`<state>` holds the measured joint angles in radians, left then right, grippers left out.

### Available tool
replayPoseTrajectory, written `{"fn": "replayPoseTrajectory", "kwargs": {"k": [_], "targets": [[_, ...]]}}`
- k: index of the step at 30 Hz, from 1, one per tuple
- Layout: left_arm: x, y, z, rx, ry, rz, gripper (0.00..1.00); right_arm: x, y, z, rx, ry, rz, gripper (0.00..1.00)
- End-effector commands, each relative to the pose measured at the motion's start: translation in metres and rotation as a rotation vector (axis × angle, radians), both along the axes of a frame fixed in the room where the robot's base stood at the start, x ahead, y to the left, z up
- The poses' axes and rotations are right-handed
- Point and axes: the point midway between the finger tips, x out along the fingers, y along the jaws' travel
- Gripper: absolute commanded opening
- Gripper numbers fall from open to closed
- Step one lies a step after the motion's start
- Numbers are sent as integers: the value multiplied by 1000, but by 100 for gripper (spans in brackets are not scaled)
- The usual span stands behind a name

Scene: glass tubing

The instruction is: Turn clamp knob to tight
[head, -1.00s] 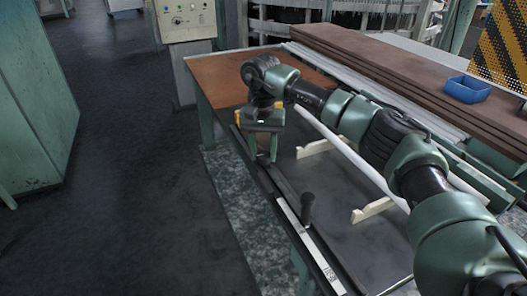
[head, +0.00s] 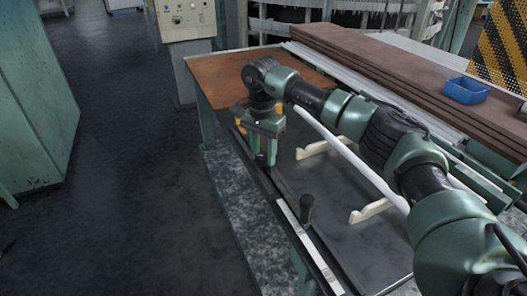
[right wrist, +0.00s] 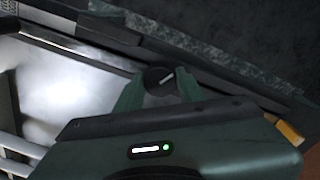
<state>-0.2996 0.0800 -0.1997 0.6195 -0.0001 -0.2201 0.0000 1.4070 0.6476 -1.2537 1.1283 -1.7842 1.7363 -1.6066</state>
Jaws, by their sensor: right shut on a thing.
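The clamp knob (right wrist: 160,79) is a dark round knob with a white line on top, seen between my fingers in the right wrist view. The line slants up to the right. My right gripper (right wrist: 160,88) is shut on the knob, a green finger on each side. In the head view the right gripper (head: 265,158) points down at the bench's left edge, and its fingers hide the knob there. My left gripper is in neither view.
A black upright handle (head: 307,206) stands nearer on the same rail. A white tube (head: 345,152) rests on pale supports (head: 372,210) right of the gripper. A blue tray (head: 466,90) sits on brown boards. The floor to the left is clear.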

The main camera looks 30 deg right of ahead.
Motion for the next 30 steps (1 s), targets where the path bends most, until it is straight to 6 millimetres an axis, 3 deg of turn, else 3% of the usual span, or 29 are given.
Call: {"fn": "replayPoseTrajectory", "kwargs": {"k": [30], "targets": [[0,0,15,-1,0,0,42,1,-2,3,0,-5,-892,0]]}}
